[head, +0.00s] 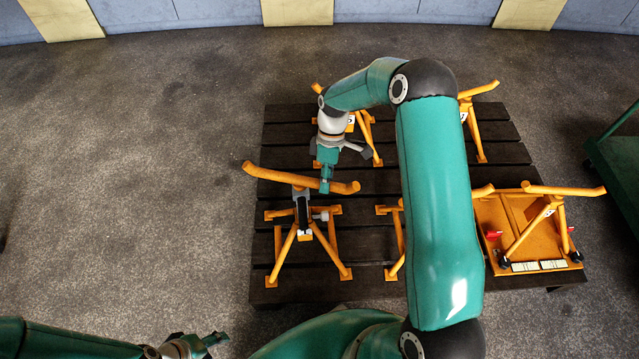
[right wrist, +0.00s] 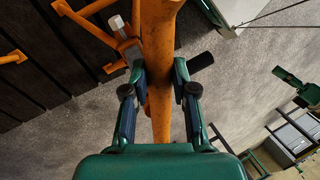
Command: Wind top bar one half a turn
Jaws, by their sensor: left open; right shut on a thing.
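An orange trestle stand (head: 284,248) stands at the front left of the dark slatted pallet. Its curved orange top bar (head: 280,176) sits on a dark upright post and slants across it, with its left end farther back. My right gripper (head: 326,184) is shut on this bar, right of the post. In the right wrist view the jaws (right wrist: 158,85) press the bar (right wrist: 160,40) from both sides. A pale knob (right wrist: 116,23) shows beside the bar there. My left gripper (head: 216,342) is open and empty at the bottom left, apart from the stand.
Several other orange stands share the pallet (head: 375,182), some partly hidden behind my right arm. An orange base plate (head: 520,228) with a bar stand is at the front right. A green trolley (head: 617,160) stands at the right edge. The floor left of the pallet is clear.

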